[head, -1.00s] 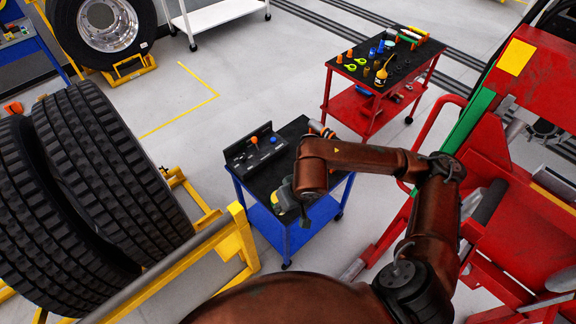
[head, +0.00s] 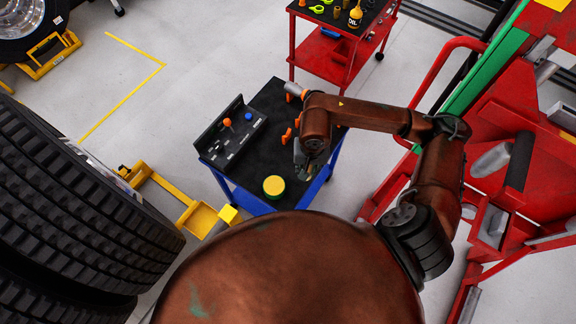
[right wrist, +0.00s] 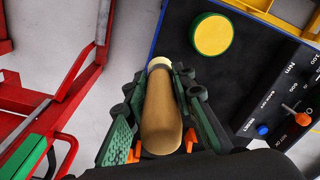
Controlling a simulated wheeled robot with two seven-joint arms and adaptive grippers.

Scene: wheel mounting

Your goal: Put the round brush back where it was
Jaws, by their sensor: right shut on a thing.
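My right gripper (head: 305,170) is over the right side of the blue cart's black top (head: 258,160). In the right wrist view, the right gripper (right wrist: 165,85) is shut on a tan, rounded cylinder, which I take to be the round brush (right wrist: 160,115). Its bristles cannot be made out, and the head view barely shows it behind the gripper. Orange upright pieces (head: 287,136) stand on the cart top beside the gripper. In the wrist view, orange parts (right wrist: 190,139) show on both sides of the brush; its height above them cannot be told. My left gripper is not in view.
A yellow-topped green round tin (head: 273,186) stands near the cart's front edge. A dark control box (head: 232,132) with knobs is at the left. A grey cylinder with an orange end (head: 295,91) is at the far corner. Red machinery (head: 500,220) stands right.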

